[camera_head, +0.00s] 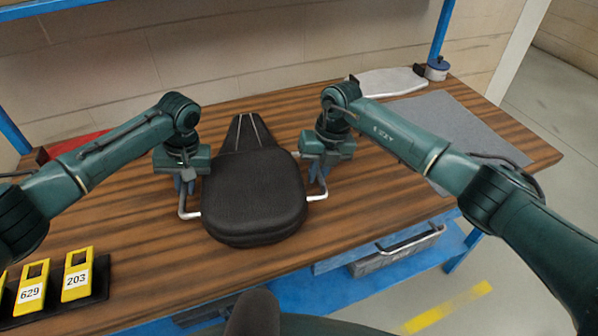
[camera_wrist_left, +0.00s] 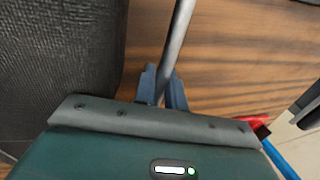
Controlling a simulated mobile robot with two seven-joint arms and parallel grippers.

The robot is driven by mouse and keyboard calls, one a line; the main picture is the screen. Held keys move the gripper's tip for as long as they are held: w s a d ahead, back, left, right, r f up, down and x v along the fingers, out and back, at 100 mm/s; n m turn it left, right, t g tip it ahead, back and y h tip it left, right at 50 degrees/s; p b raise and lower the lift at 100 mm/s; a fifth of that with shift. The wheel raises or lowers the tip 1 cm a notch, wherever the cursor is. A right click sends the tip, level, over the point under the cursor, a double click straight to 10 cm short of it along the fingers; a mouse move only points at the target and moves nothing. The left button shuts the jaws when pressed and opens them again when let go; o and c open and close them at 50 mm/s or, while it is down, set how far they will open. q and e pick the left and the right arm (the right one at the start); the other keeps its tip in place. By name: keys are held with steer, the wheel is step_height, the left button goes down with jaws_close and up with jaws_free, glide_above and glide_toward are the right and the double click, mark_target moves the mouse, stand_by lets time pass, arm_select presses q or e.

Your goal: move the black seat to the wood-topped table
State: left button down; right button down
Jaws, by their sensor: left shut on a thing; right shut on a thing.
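The black seat (camera_head: 254,197), with a narrow tapered end pointing to the wall, is over the wood-topped table (camera_head: 385,185). I cannot tell whether it touches the top. A silver bar handle sticks out on each side of it. My left gripper (camera_head: 184,186) is at the left handle, and in the left wrist view its blue fingers (camera_wrist_left: 162,86) are closed around the silver bar (camera_wrist_left: 178,38). The seat's dark edge (camera_wrist_left: 60,50) fills the left of that view. My right gripper (camera_head: 318,177) is at the right handle; its fingertips are partly hidden.
Yellow tags (camera_head: 77,274) numbered 629 and 203 stand in a black holder at the front left. A grey mat (camera_head: 460,125), a pale flat piece (camera_head: 390,81) and a small pot (camera_head: 437,68) are at the right. A grey bin (camera_head: 396,252) sits on the blue lower shelf.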

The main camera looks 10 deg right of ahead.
arm_select(q)
steer(key=shift+a+f+b, duration=0.15)
steer(key=shift+f+b, duration=0.35)
steer(key=shift+f, duration=0.15)
arm_select(e)
steer(key=shift+d+f, duration=0.15)
steer(key=shift+f, duration=0.45)
arm_select(q)
steer(key=c, duration=1.5)
jaws_free()
steer(key=shift+r, duration=0.1)
arm_select(e)
steer(key=c, duration=1.5)
jaws_free()
arm_select(q)
steer(key=shift+o, duration=0.2)
arm_select(e)
steer(key=shift+o, duration=0.2)
steer(key=shift+r, duration=0.15)
arm_select(q)
steer(key=v, duration=1.2)
arm_select(e)
step_height(320, 180, up, 12)
steer(key=d, duration=0.2)
steer(key=shift+f, duration=0.2)
